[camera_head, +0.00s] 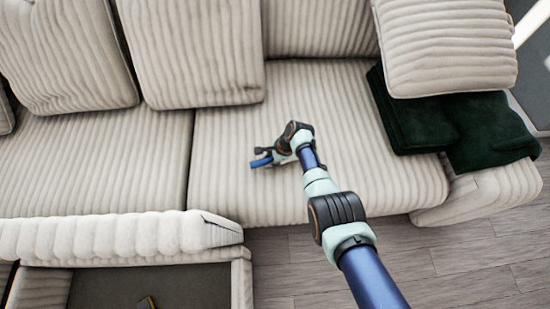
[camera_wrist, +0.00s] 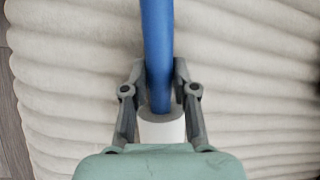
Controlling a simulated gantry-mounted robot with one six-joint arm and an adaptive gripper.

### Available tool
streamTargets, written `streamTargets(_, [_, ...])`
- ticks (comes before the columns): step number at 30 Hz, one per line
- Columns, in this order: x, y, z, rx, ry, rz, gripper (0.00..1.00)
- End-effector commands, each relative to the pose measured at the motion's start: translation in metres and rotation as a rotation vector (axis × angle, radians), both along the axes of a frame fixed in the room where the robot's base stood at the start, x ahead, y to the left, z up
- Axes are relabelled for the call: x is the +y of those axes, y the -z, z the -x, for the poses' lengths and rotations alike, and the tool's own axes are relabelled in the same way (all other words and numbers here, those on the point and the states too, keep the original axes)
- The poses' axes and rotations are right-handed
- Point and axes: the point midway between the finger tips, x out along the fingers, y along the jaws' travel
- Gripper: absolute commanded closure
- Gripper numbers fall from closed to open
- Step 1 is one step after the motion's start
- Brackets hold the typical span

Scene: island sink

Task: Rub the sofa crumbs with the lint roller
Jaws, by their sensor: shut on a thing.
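The lint roller has a blue handle (camera_wrist: 158,40) and a white roll (camera_wrist: 162,128) in the wrist view. My gripper (camera_wrist: 159,72) is shut on the blue handle, with the white roll between the finger bases near my palm. In the head view, my gripper (camera_head: 268,156) is low over the front middle of the cream ribbed sofa seat (camera_head: 235,195), with the blue lint roller (camera_head: 261,162) at its tip. I cannot tell whether the roller touches the fabric. No crumbs can be made out on the seat in either view.
Cream back cushions (camera_head: 195,50) line the sofa's back. A dark green blanket (camera_head: 485,130) and a cream cushion (camera_head: 440,45) lie at the right. A padded arm (camera_head: 110,237) and a dark open compartment (camera_head: 190,287) are at lower left. Seat around my gripper is clear.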

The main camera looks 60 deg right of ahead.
Motion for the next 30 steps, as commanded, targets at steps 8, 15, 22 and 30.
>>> streamTargets(8, [-0.013, 0.002, -0.010, 0.000, 0.001, 0.001, 1.00])
streamTargets(15, [-0.015, -0.002, -0.010, 0.000, 0.001, 0.001, 1.00])
streamTargets(22, [-0.027, 0.000, 0.004, 0.000, 0.003, 0.000, 1.00])
streamTargets(30, [-0.037, 0.002, 0.017, 0.001, 0.000, 0.001, 1.00])
